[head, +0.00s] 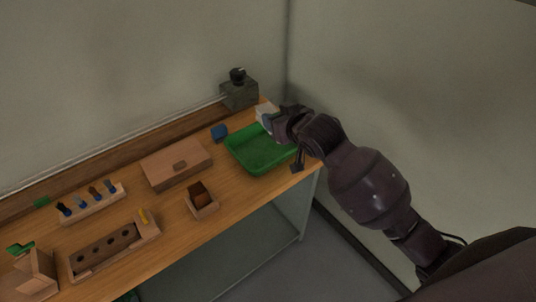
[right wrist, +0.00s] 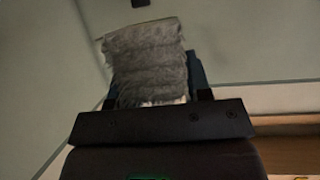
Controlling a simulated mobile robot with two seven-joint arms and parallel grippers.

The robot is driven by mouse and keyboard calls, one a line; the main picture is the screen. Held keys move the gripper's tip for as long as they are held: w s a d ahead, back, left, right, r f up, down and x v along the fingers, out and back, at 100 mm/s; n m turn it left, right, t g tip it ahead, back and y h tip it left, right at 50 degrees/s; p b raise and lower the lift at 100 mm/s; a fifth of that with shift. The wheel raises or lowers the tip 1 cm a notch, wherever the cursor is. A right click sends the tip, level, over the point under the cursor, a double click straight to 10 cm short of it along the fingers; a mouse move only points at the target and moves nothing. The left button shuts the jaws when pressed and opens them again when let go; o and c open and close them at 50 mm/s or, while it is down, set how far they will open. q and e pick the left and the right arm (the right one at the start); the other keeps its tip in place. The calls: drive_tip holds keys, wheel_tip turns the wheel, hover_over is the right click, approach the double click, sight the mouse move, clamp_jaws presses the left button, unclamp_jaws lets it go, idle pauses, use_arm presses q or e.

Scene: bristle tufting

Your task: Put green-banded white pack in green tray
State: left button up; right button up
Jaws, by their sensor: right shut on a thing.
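The white pack (head: 264,111) is at the back right of the table, in the grip of my right gripper (head: 270,119). In the right wrist view the pack (right wrist: 147,62) is a pale grey, bristly block standing out from between the fingers (right wrist: 155,100); no green band can be made out there. The green tray (head: 236,155) is a shallow tray at the right end of the table. My right gripper holds the pack above or just behind the tray's back right edge; the exact height is hard to tell. My left gripper is not in view.
A blue block (head: 219,132) lies left of the tray. A wooden box (head: 176,164), a small box with a brown block (head: 202,204), a peg rack (head: 92,204) and a holed block (head: 113,247) stand further left. A dark grey device (head: 239,93) stands behind.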

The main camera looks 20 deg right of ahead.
drive_tip(key=w+d+r+n+y+b, duration=0.1)
drive_tip(key=w+r+b, duration=0.3)
drive_tip(key=w, duration=0.6)
drive_tip(key=f+b, duration=0.1)
drive_tip(key=f, duration=0.5)
drive_tip(key=f+b, duration=0.2)
drive_tip(key=f, duration=0.5)
drive_tip(key=f+b, duration=0.2)
drive_tip(key=f, duration=0.5)
drive_tip(key=shift+w+d, duration=0.35)
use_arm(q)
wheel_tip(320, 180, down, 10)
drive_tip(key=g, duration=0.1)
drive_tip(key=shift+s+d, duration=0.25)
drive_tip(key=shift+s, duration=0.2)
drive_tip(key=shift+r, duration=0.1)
use_arm(e)
drive_tip(key=shift+f, duration=0.35)
drive_tip(key=shift+s+f, duration=0.1)
drive_tip(key=shift+f, duration=0.2)
